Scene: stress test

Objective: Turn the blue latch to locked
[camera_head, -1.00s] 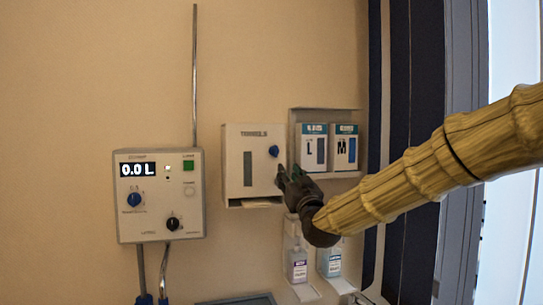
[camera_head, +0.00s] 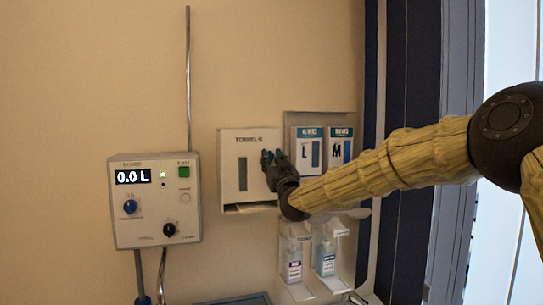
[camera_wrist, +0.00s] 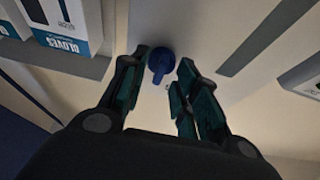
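The blue latch (camera_wrist: 161,62) is a round knob with a short lever on the front of the white towel dispenser (camera_head: 240,185). In the wrist view it sits between the tips of my gripper (camera_wrist: 160,85), with fingers on both sides and a visible gap at least on the right. My gripper (camera_head: 270,158) is open in front of the dispenser's right part. In the head view the gripper's fingers mostly cover the latch. I cannot tell whether the left finger touches it.
Glove boxes (camera_head: 308,150) stand in a rack right of the dispenser. Hand bottles (camera_head: 292,265) hang below. A control panel (camera_head: 155,235) with a 0.0 L display is on the wall to the left. The wall above is clear.

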